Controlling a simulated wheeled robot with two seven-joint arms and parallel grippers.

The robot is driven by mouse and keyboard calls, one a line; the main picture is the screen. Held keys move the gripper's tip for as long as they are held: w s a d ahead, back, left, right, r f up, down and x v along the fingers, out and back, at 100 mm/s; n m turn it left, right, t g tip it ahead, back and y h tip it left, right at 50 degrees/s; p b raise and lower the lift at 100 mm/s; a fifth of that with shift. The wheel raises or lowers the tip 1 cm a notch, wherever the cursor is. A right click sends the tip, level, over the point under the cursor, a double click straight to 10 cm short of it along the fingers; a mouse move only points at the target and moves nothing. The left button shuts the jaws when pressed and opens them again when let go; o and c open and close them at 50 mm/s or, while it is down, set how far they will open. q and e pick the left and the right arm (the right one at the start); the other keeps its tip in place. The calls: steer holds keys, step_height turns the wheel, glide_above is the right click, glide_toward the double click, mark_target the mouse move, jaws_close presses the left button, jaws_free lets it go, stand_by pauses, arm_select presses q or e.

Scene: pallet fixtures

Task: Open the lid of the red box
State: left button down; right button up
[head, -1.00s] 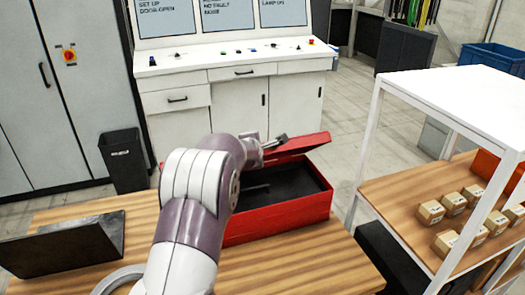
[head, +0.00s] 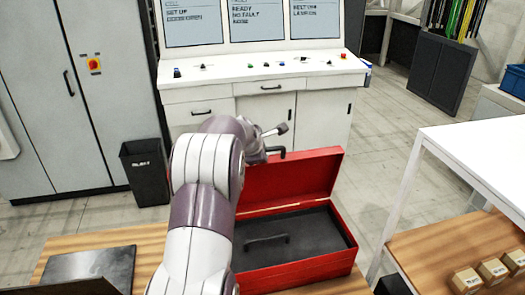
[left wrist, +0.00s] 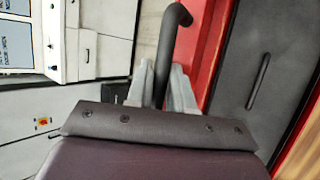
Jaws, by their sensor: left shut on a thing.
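The red box (head: 305,274) stands on the wooden table, with its lid (head: 300,182) raised to about upright along the far edge. A dark insert with a black bar handle (head: 266,240) shows inside. My left gripper (head: 270,142) is at the upper left part of the lid. It is shut on the black lid handle (left wrist: 162,62), which passes between the grey fingers in the left wrist view. My arm hides the left part of the box and lid in the head view. My right gripper is not in view.
A dark angled object (head: 90,268) lies on the wooden table (head: 60,246) at left. A white control console (head: 265,85) stands behind, with a black bin (head: 146,175) beside it. A white shelf (head: 485,150) with small cartons (head: 492,270) is at right.

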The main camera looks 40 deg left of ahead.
arm_select(q)
steer(key=shift+w+a, duration=0.1)
stand_by(0.3)
steer(key=c, duration=1.4)
jaws_free()
steer(key=b+v, duration=0.3)
steer(key=v, duration=0.9)
steer(key=shift+s+r, duration=0.2)
steer(key=shift+r, duration=0.1)
